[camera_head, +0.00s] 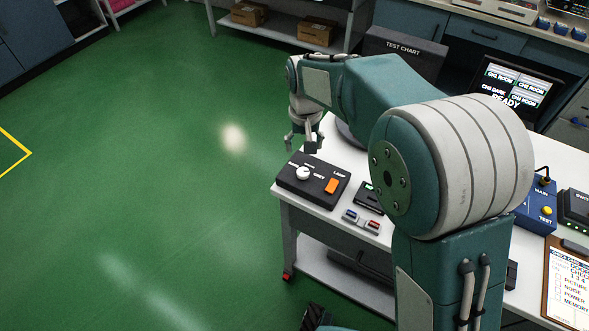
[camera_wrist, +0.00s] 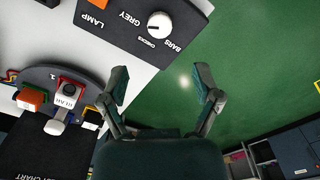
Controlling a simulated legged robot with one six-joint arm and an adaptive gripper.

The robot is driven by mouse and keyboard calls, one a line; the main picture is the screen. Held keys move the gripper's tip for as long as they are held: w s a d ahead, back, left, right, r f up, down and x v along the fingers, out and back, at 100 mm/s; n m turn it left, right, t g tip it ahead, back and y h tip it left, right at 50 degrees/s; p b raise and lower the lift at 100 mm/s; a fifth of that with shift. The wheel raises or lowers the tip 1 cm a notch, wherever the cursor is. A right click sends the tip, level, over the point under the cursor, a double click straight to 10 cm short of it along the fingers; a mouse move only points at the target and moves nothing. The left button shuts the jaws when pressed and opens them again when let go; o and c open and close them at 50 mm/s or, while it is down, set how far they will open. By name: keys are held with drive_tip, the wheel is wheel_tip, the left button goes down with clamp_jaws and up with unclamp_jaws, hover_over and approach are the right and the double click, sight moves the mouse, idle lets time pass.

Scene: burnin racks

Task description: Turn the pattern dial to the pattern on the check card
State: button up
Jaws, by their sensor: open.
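The pattern dial is a round white knob (camera_head: 303,174) on a black box (camera_head: 290,183) at the table's left corner. My gripper (camera_head: 304,141) is open and empty, above and apart from the knob. In the wrist view its two fingers (camera_wrist: 163,86) are spread, with the knob beyond them. The check card (camera_head: 570,287) lies on a brown clipboard at the lower right; its small print is only partly readable.
An orange lamp switch (camera_head: 332,185) sits beside the knob. A small block with red and blue parts (camera_head: 362,221) lies nearby. A monitor (camera_head: 512,88) shows READY, and a dark TEST CHART panel (camera_head: 405,52) stands behind. Green floor (camera_head: 130,170) is clear at left.

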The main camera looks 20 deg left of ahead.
sight(303, 171)
wheel_tip(303, 171, down, 9)
drive_tip(key=shift+a+r, duration=0.1)
drive_tip(key=shift+a, duration=0.05)
drive_tip(key=shift+f, duration=0.45)
drive_tip(key=shift+d, duration=0.2)
drive_tip(key=shift+c, duration=0.3)
clamp_jaws()
